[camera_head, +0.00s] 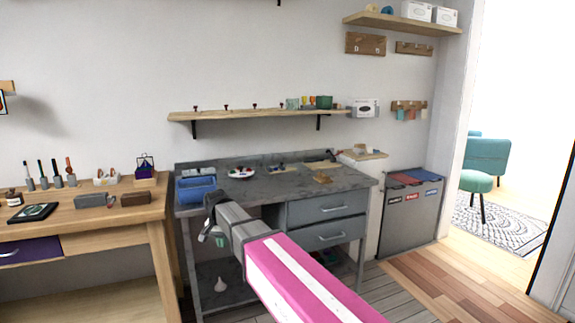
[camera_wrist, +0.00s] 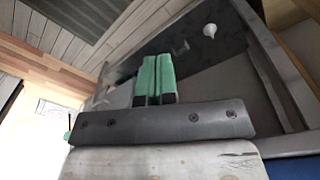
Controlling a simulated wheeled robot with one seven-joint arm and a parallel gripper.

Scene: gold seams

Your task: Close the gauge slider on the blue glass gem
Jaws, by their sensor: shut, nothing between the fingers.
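My gripper (camera_head: 206,237) is in front of the grey workbench (camera_head: 262,187), below the level of its top and left of the drawers. In the wrist view its green fingers (camera_wrist: 154,78) are together, with nothing between them. I cannot make out the gauge slider or a blue glass gem for certain. On the bench top, a white dish with small coloured pieces (camera_head: 241,173) lies toward the back, and a small wooden stand (camera_head: 322,177) is to the right. Both are too small to tell in detail. My gripper touches neither.
A blue bin (camera_head: 196,189) stands at the bench's left end. A wooden desk (camera_head: 110,216) with tools is at left. A grey sorting bin (camera_head: 413,218) stands at right. A white funnel-like thing (camera_head: 220,285) is on the lower shelf and shows in the wrist view (camera_wrist: 210,30).

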